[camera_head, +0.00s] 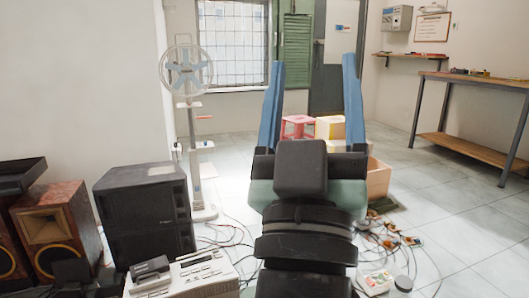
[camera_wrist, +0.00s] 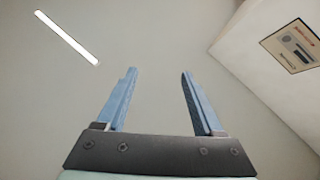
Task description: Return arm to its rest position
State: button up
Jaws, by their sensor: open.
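My gripper (camera_head: 313,100) stands in the middle of the head view, with its two blue fingers pointing up and spread wide apart. Nothing is between the fingers. My arm's dark links rise from the bottom of the head view below it. In the wrist view my gripper (camera_wrist: 156,98) also shows open and empty, against a plain pale ceiling.
A black speaker (camera_head: 145,215), a wooden speaker (camera_head: 55,230) and a pale device (camera_head: 190,277) stand at left. A fan (camera_head: 187,75) stands behind. Boxes (camera_head: 377,178) and loose cables (camera_head: 395,240) lie around my arm. A workbench (camera_head: 475,80) is at right, with clear tiles before it.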

jog(key=s+a+r+t+y+p, duration=0.1)
jog(key=s+a+r+y+p, duration=0.25)
jog(key=s+r, duration=0.5)
notch_tip(320, 180, up, 39)
jog(key=w+a+p, duration=0.1)
jog(key=p, duration=3.5)
jog(key=shift+w+f+y+p, duration=0.2)
jog(key=shift+w+y+p, duration=0.1)
jog(key=shift+w+y, duration=0.1)
